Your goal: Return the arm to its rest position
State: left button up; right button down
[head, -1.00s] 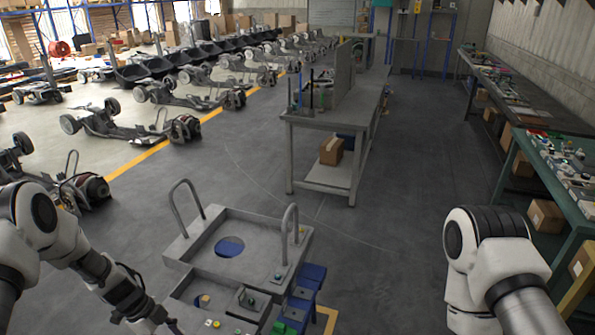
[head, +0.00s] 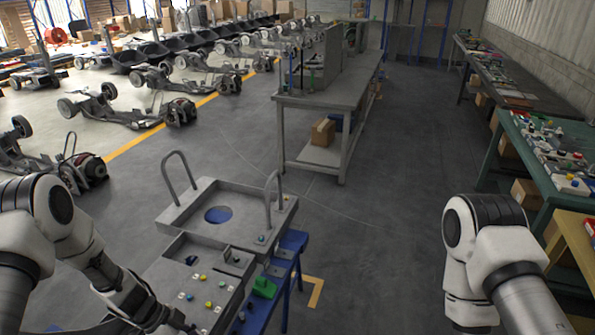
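My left arm (head: 85,245) comes in from the left in the head view and reaches down toward the bottom edge. Its gripper is cut off or too unclear at the bottom edge to make out. My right arm (head: 490,255) stands at the lower right, bent downward, and its gripper is out of the picture. Beside the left arm is a grey workstation (head: 240,200) with two upright loop handles and a round blue recess (head: 218,215).
A grey workbench (head: 340,95) with a cardboard box (head: 323,132) on its lower shelf stands ahead. Tables with small parts (head: 560,150) line the right side. Rows of chassis (head: 110,115) fill the left.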

pick_arm(q)
jog(key=s+d+f+n+t+b, duration=0.2)
jog(key=s+d+f+n+b, duration=0.5)
jog(key=s+d+f+n, duration=0.15)
jog(key=s+a+f+n+y+b, duration=0.2)
jog(key=s+a+f+n+y, duration=0.1)
jog(key=s, duration=0.4)
jog(key=s+a+f+n+g+y+b, duration=0.1)
jog(key=s+a+f+n+y+b, duration=0.2)
jog(key=s, duration=0.5)
jog(key=a+f+n, duration=0.1)
jog(key=a+n, duration=0.1)
jog(key=a, duration=0.1)
jog(key=shift+y, duration=0.3)
